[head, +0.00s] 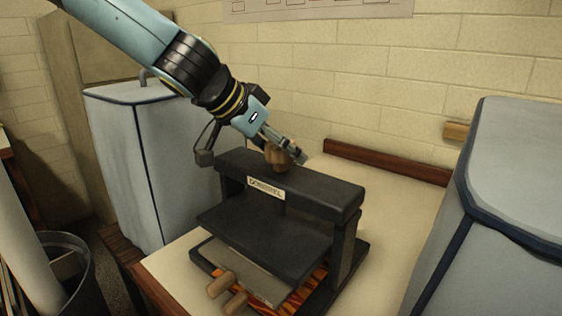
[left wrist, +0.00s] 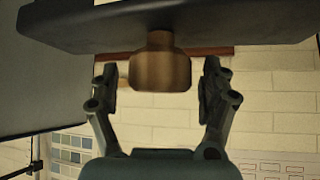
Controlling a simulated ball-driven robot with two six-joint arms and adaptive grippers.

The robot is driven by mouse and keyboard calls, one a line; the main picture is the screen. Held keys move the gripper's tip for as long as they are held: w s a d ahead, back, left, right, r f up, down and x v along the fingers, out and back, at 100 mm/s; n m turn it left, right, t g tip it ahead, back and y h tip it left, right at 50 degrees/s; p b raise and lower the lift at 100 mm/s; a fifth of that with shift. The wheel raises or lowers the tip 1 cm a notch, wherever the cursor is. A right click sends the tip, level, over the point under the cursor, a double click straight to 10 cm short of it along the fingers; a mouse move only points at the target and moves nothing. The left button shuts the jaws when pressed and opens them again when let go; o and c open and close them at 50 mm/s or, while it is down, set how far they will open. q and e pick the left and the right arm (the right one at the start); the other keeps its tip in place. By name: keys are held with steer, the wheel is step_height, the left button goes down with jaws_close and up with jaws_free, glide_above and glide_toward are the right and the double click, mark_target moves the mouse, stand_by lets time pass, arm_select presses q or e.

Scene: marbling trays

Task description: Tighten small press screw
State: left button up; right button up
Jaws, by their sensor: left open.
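The small press (head: 335,195) is a black frame with a label plate on its top beam, standing on a pale table. Its screw has a brown wooden knob (head: 277,155) on top of the beam. In the left wrist view the knob (left wrist: 160,72) sits between the two fingers, with gaps on both sides. My left gripper (head: 285,149) is open around the knob; it also shows in the left wrist view (left wrist: 158,90). In the head view its fingers partly hide the knob. The right gripper is in neither view.
Wooden handles (head: 228,290) and orange marbled material (head: 290,289) show at the press's base. Grey covered blocks stand left (head: 165,165) and right (head: 510,190). A bin (head: 68,275) is at lower left. The table (head: 390,215) is clear right of the press.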

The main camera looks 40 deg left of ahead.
arm_select(q)
steer(key=shift+w, duration=0.1)
steer(key=c, duration=1.2)
